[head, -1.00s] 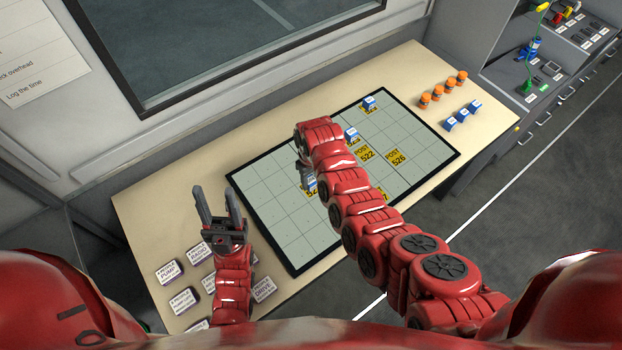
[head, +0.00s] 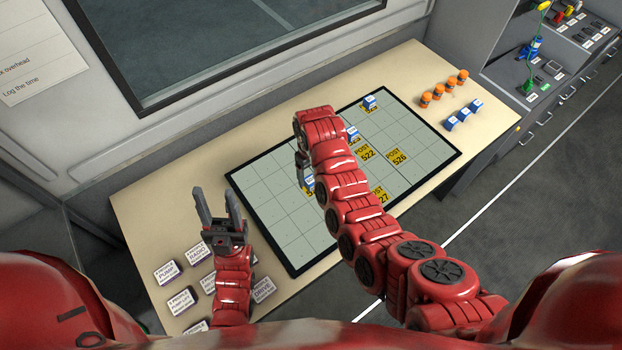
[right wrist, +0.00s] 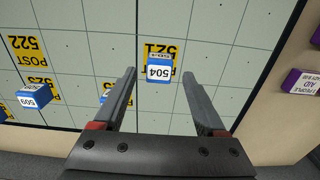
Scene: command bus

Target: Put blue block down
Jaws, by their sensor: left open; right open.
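The blue block with a white top marked 504 (right wrist: 158,74) sits on the yellow POST 521 label (right wrist: 160,50) on the grid board. In the head view the block (head: 308,183) shows partly, beside my right gripper. My right gripper (head: 304,168) is open. In the right wrist view its fingertips (right wrist: 159,74) appear on either side of the block, with clear gaps and no contact seen. The exact height between them is hard to tell. My left gripper (head: 216,206) is open and empty, left of the board.
The gridded board (head: 270,205) carries other blue blocks (head: 369,102) (right wrist: 33,96) and yellow post labels (head: 397,158). Orange cylinders (head: 438,91) and several blue blocks (head: 463,115) stand at the table's right. Labelled magnets (head: 167,271) lie at the front left.

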